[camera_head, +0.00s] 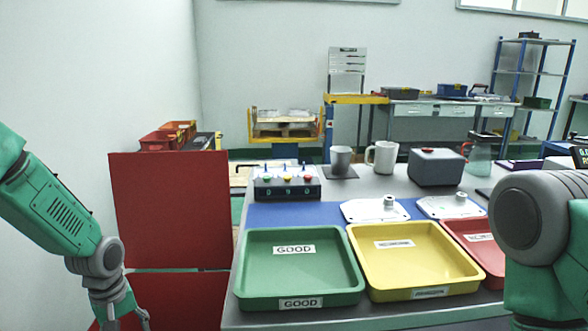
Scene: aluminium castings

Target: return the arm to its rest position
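My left arm hangs down at the left edge. Its gripper (122,322) is at the bottom edge, in front of a red panel and left of the table; its fingertips are cut off by the frame, so its opening is unclear. My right arm fills the right edge, and its gripper is out of view. Two pale aluminium castings (375,211) (450,207) lie on the blue mat (290,213), behind the trays and apart from my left gripper.
A green tray (250,290), a yellow tray (378,294) and a red tray (490,266) line the table front. A button box (287,190), two mugs (341,161) (383,158) and a grey box (436,168) stand behind. Red panels (170,210) stand left.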

